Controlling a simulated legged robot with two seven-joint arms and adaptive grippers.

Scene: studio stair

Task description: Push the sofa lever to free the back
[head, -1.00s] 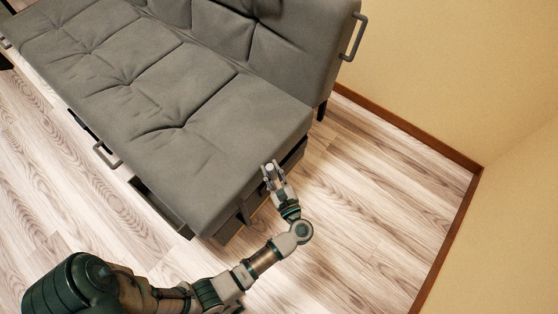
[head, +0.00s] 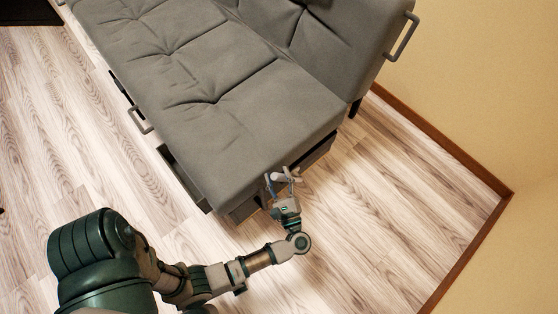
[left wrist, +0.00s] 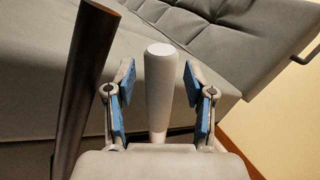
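The grey sofa (head: 235,110) fills the top middle of the head view, its back (head: 340,45) upright behind the seat. My left gripper (head: 283,178) is at the sofa's near right end, just below the seat cushion's edge. In the left wrist view, my left gripper (left wrist: 160,90) is open, its blue-padded fingers apart. A pale grey rounded rod, which looks like the lever (left wrist: 160,85), stands between the fingers, with a visible gap on each side. Its lower end is hidden behind the gripper body. My right gripper is not in view.
A dark round bar (left wrist: 85,75) stands close to the left of the gripper. A metal handle (head: 140,121) is on the sofa's front and another (head: 402,36) on its back. The wood floor (head: 370,230) right of my arm is clear up to the wall.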

